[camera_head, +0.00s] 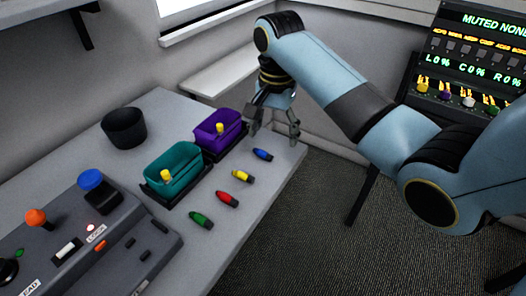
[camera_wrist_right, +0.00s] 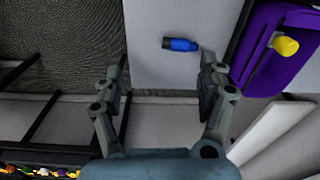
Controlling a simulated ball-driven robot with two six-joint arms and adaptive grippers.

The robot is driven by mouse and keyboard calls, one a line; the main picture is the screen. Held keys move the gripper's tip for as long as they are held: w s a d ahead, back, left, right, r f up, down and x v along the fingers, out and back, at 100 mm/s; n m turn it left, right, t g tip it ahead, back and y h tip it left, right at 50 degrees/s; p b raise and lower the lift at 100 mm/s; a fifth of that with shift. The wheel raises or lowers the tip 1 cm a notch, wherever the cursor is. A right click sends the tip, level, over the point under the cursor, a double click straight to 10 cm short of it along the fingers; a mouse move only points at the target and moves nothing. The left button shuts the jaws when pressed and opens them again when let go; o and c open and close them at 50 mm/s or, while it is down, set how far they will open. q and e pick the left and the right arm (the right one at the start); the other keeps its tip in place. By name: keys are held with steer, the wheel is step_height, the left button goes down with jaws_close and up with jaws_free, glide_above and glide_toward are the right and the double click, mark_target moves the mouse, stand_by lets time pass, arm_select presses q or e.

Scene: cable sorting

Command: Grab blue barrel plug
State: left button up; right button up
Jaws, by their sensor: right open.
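The blue barrel plug (camera_head: 263,155) lies on its side on the table near its right edge, at the far end of a row of plugs. It also shows in the right wrist view (camera_wrist_right: 181,44), beyond the fingertips, with its dark end to the left. My right gripper (camera_head: 272,134) is open and empty above the far end of the table, a little beyond the blue plug and apart from it. Its spread fingers show in the right wrist view (camera_wrist_right: 162,75). My left gripper is not in view.
Yellow (camera_head: 243,176), red (camera_head: 228,199) and green (camera_head: 201,219) plugs lie in a row. A purple bin (camera_head: 232,137) and a teal bin (camera_head: 185,185), each with a yellow item inside, stand beside them. A black cup (camera_head: 124,128) and a control panel (camera_head: 120,240) stand left.

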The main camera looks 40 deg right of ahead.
step_height(320, 180, up, 3)
steer(key=w+m, duration=0.2)
steer(key=w, duration=0.1)
glide_above(263, 152)
steer(key=d, duration=0.1)
steer(key=f, duration=0.5)
steer(key=shift+d+f, duration=0.1)
steer(key=shift+d, duration=0.1)
steer(key=f, duration=0.2)
steer(key=a+f, duration=0.1)
steer(key=f, duration=0.1)
steer(key=shift+a+f, duration=0.15)
steer(key=shift+f, duration=0.55)
steer(key=c, duration=1.1)
